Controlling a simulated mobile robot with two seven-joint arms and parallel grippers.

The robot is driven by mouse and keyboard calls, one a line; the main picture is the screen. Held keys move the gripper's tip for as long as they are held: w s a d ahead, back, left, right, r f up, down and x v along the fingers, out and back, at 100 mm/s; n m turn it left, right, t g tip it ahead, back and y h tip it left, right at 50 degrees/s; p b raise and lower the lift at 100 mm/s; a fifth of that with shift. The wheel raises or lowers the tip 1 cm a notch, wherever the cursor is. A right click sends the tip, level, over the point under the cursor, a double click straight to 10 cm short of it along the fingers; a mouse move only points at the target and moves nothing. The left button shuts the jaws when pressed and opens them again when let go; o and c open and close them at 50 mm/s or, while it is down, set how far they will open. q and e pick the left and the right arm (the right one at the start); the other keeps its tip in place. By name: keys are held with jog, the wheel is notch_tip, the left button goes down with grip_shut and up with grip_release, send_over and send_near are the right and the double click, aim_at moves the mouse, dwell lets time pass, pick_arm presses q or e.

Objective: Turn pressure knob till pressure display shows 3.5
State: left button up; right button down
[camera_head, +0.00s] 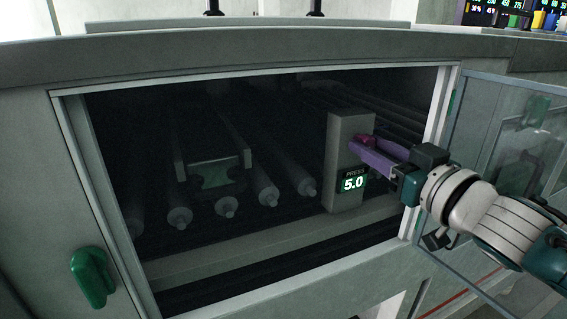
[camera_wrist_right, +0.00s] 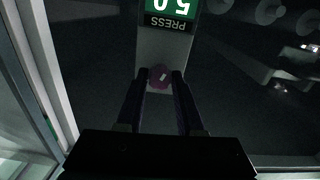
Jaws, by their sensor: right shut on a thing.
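In the right wrist view the knob (camera_wrist_right: 159,77) shows a pale pointer mark, tilted from upright. The pressure display (camera_head: 352,183) below it is labelled PRESS and reads 5.0 in the head view; it appears upside down in the wrist view (camera_wrist_right: 169,8). My right gripper (camera_head: 368,147) reaches in from the right and is shut on the knob, one finger on each side. My left gripper is not in view.
The bay has a light frame (camera_head: 270,76) around it. Several rollers (camera_head: 268,190) and a tray-like holder (camera_head: 213,173) lie inside. A transparent door (camera_head: 510,130) stands open at right, beside my right arm. A green handle (camera_head: 93,277) is at lower left.

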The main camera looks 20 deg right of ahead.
jog(key=shift+m+p, duration=0.35)
jog(key=shift+m, duration=0.65)
jog(key=shift+m, duration=0.3)
jog(key=shift+m+p, duration=0.35)
jog(key=shift+m, duration=0.15)
